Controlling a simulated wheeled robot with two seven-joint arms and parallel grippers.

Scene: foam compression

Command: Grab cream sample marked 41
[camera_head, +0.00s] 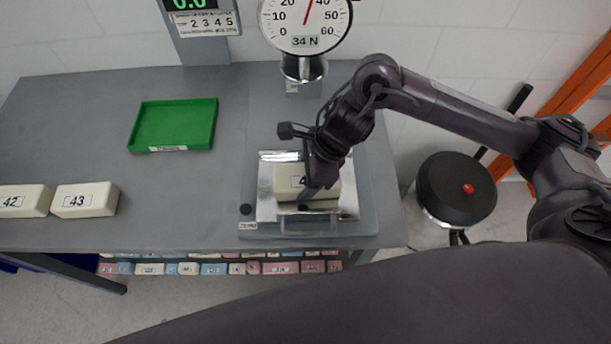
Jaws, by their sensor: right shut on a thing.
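A cream block (290,182) lies on the metal plate (268,210) of the press. Two more cream blocks lie at the table's left front, one marked 42 (22,201) and one marked 43 (86,200). My left gripper is not in view.
A green tray (172,125) sits empty at the back left of the grey table (70,130). A dial gauge (305,22) reading 34 N stands above the press. A black round stool-like object (456,188) with a red button stands right of the table. Several coloured blocks (215,268) lie below the front edge.

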